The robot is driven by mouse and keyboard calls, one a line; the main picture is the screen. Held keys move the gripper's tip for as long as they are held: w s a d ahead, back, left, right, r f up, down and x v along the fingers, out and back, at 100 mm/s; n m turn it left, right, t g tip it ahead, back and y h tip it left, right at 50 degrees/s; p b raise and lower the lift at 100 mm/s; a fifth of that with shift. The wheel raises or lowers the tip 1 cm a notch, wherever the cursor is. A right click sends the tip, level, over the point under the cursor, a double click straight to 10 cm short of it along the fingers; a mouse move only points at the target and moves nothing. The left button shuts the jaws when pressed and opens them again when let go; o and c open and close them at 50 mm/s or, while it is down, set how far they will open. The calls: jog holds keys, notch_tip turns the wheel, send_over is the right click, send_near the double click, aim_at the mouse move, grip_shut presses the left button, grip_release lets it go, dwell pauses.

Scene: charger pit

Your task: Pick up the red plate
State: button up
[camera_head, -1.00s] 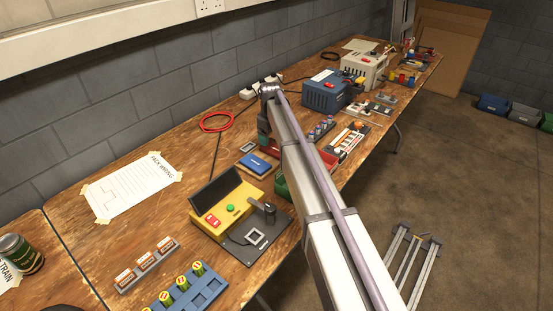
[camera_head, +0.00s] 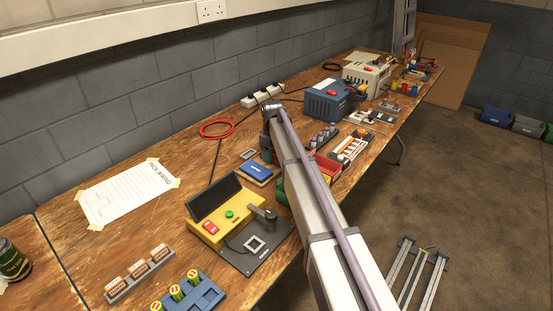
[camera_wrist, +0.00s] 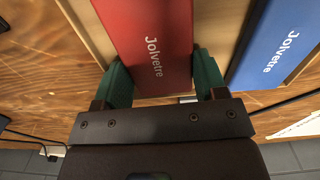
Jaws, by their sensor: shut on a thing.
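The red plate (camera_wrist: 150,40), lettered "Jolvetre", lies between the green fingers of my gripper (camera_wrist: 161,70) in the wrist view. The fingers are shut on its sides near its close end. Pale wood shows along both sides of the plate; I cannot tell whether the plate is clear of it. In the head view my arm hides the gripper and most of what it holds. A red patch shows just right of the arm, perhaps part of the plate.
A blue plate (camera_wrist: 280,45) with the same lettering lies right of the red one; it also shows in the head view (camera_head: 257,171). A yellow test box (camera_head: 222,215) stands nearer. A blue power unit (camera_head: 330,100) and a red cable loop (camera_head: 216,129) lie farther along the bench.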

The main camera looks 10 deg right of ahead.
aim_at(273, 154)
notch_tip(273, 154, up, 10)
jog(key=p, duration=1)
dwell(1.3)
